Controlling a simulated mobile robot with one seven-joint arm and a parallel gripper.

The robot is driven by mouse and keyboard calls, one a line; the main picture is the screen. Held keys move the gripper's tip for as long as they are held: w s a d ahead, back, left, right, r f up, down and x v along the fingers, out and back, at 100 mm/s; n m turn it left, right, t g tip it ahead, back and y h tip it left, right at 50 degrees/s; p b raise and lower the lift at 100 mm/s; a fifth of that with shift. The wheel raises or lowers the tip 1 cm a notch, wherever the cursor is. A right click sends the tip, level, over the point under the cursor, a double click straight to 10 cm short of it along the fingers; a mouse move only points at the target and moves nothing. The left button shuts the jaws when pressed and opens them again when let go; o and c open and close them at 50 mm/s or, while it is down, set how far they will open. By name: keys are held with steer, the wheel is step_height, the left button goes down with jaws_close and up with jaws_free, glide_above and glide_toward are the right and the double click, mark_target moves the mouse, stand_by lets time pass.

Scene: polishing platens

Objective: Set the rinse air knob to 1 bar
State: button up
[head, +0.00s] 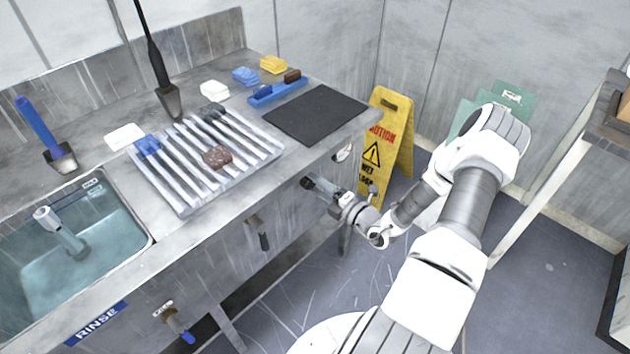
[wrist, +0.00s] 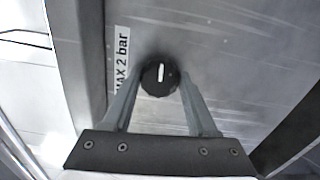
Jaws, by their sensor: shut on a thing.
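The rinse air knob (wrist: 160,77) is black and round with a white pointer line, which stands nearly upright in the wrist view. My gripper (wrist: 161,86) has one finger on each side of the knob and is shut on it. A white label reading "MAX 2 bar" (wrist: 122,58) is to the left of the knob. In the head view my gripper (head: 316,185) is at the bench's front panel near its right end, and the knob (head: 306,182) shows as a small dark shape there. A round gauge (head: 343,152) sits above and right of it; its reading is too small to tell.
The steel bench (head: 215,240) carries a ribbed tray (head: 180,208), a black mat (head: 318,113) and a sink (head: 140,240). A valve with a blue handle (head: 180,325) and a dark handle (head: 260,235) project from its front. A yellow wet-floor sign (head: 398,140) stands close behind my gripper.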

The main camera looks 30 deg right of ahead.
steer(key=n+p, duration=0.1)
steer(key=n, duration=0.4)
steer(key=shift+n, duration=0.3)
steer(key=n, duration=0.5)
steer(key=shift+p, duration=0.3)
steer(key=o, duration=1.4)
steer(key=shift+r, duration=0.1)
steer(key=shift+c, duration=0.2)
steer(key=shift+s, duration=0.1)
steer(key=v, duration=1.7)
steer(key=shift+s+p, duration=0.15)
steer(key=shift+p, duration=0.3)
